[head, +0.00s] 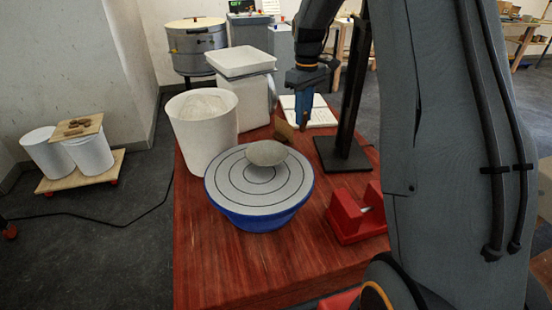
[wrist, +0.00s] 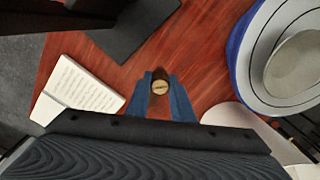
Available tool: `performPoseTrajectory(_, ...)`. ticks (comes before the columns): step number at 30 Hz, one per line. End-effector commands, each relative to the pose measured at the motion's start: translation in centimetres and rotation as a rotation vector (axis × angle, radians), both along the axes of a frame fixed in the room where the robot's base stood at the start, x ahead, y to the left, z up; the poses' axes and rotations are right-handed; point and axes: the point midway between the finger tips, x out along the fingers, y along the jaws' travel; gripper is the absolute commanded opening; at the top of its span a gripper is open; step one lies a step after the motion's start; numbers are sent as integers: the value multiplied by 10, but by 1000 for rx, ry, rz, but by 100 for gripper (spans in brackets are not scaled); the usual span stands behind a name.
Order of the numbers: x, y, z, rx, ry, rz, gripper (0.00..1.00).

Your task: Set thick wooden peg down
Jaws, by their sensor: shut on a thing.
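My gripper (head: 303,116) points down over the red wooden table, between the wheel with the grey disc and the black stand. In the wrist view my gripper (wrist: 160,95) has its two blue fingers shut on the thick wooden peg (wrist: 160,87). In the head view only a small brown tip of the peg (head: 303,127) shows at the fingertips. I cannot tell whether its lower end touches the table.
A small brown piece (head: 283,129) shows just left of the fingertips. The blue-rimmed wheel (head: 230,190) stands in front. A white bucket (head: 203,135) is left, the black stand's base (head: 343,155) right, an open book (wrist: 82,88) behind. A red holder (head: 356,214) stands at front right.

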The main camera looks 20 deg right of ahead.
Motion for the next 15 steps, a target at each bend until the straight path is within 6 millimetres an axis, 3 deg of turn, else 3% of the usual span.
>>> performPoseTrajectory(5, 2, 7, -11, 0, 1, 2, 0)
performPoseTrajectory(15, 1, 73, -43, 0, 2, 3, 0)
